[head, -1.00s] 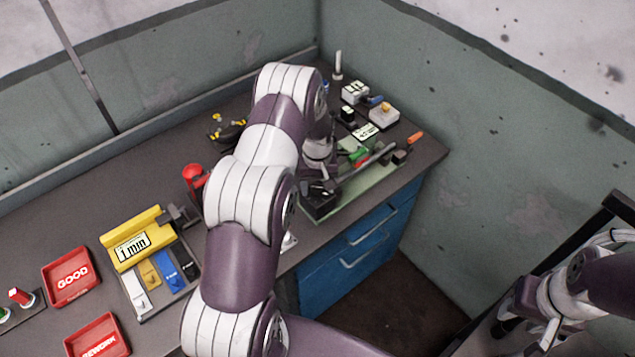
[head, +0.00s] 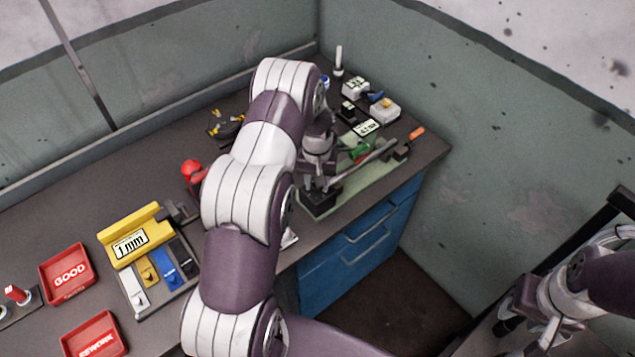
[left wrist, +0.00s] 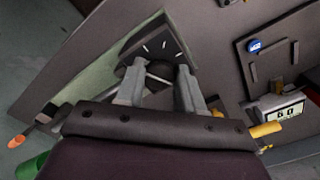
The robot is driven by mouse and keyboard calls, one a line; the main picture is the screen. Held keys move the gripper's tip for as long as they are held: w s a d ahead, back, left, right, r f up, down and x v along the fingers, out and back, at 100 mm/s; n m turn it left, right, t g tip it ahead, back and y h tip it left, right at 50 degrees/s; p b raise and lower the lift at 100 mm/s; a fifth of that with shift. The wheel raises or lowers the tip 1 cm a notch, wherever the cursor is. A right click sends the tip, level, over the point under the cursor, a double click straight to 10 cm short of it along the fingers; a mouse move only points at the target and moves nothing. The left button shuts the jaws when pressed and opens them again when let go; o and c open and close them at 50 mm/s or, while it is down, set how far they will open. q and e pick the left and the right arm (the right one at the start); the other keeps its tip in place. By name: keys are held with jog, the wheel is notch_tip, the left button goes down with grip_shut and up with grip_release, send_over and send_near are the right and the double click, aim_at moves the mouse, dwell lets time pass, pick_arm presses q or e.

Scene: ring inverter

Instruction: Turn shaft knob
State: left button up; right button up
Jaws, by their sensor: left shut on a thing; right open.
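The shaft knob (left wrist: 160,70) is a dark round knob on a black block with white tick marks, seen in the left wrist view. The black block (head: 318,206) shows in the head view at the near end of a pale green base plate (head: 370,183). A grey shaft (head: 368,163) runs from near the block toward the back right. My left gripper (left wrist: 155,73) is shut on the knob, one finger on each side. In the head view the left gripper (head: 321,183) is partly hidden by my arm. My right gripper (head: 508,318) is open at the lower right, away from the bench.
White boxes (head: 384,110) and an orange-tipped part (head: 416,133) stand beyond the plate. A red part (head: 192,171), a yellow 1 mm gauge (head: 130,236) and red GOOD (head: 67,273) and REWORK (head: 97,335) trays lie left. Blue drawers (head: 355,240) sit below the bench edge.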

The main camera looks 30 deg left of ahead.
pick_arm(q)
jog(key=m+b, duration=0.1)
jog(key=m, duration=0.2)
jog(key=shift+a+m+b, duration=0.1)
jog(key=shift+m+b, duration=0.35)
jog(key=shift+m, duration=0.85)
jog(key=shift+r+m, duration=0.1)
jog(key=shift+m, duration=0.2)
jog(key=o, duration=0.9)
jog(key=shift+c, duration=0.2)
jog(key=shift+o, duration=0.9)
notch_tip(320, 180, up, 13)
jog(key=b, duration=0.3)
